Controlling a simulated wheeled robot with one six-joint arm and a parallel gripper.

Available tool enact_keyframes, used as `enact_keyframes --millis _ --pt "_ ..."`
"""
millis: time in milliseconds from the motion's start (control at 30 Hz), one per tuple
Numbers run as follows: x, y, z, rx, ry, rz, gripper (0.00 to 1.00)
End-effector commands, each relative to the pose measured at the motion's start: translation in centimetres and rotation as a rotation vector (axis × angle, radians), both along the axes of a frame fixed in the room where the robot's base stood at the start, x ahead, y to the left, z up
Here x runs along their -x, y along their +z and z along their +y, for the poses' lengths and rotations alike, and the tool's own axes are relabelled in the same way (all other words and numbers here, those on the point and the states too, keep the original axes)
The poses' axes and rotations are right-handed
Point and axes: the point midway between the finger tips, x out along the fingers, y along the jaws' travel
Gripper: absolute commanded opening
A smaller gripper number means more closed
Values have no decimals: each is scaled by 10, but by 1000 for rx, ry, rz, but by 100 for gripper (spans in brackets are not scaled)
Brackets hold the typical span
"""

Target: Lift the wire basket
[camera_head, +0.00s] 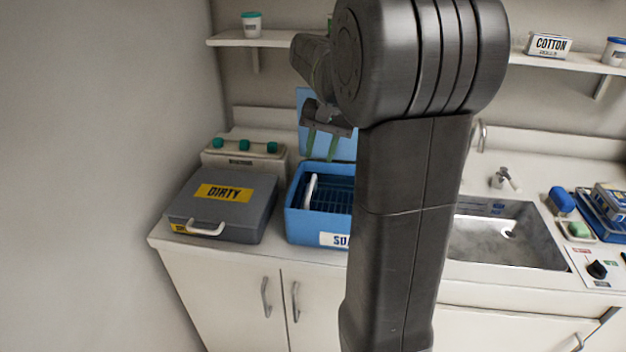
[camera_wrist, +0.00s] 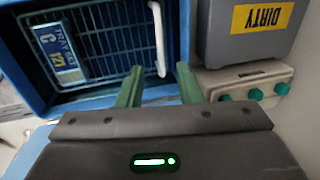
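The wire basket (camera_head: 335,197) sits inside an open blue box (camera_head: 318,222) on the counter. In the wrist view the basket (camera_wrist: 108,42) shows dark wires, a blue-and-white tray label (camera_wrist: 61,52) and a white handle (camera_wrist: 159,38) standing along its side. My gripper (camera_head: 321,150) hangs above the back of the box, with its green fingers pointing down. In the wrist view my gripper (camera_wrist: 159,72) is open, its fingers spread apart with nothing held. The near end of the handle shows between the fingertips; I cannot tell the height gap. My arm hides the box's right side.
The box's raised blue lid (camera_head: 345,145) stands behind. A grey DIRTY case (camera_head: 218,208) is close on the left, with a control box (camera_head: 243,158) with green knobs behind it. A sink (camera_head: 508,238) lies to the right. A shelf (camera_head: 275,40) runs above.

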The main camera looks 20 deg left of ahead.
Motion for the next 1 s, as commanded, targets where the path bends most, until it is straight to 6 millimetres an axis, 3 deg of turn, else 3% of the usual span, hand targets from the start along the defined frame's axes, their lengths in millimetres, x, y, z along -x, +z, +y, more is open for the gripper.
enact_keyframes --millis 200,400,600,867,1000 --pt "3 -48 9 3 2 3 33" --pt "4 -78 15 2 1 3 33" --pt "5 -91 17 0 0 0 33" --pt "5 -92 17 0 0 0 33" --pt "5 -92 17 0 0 0 9"
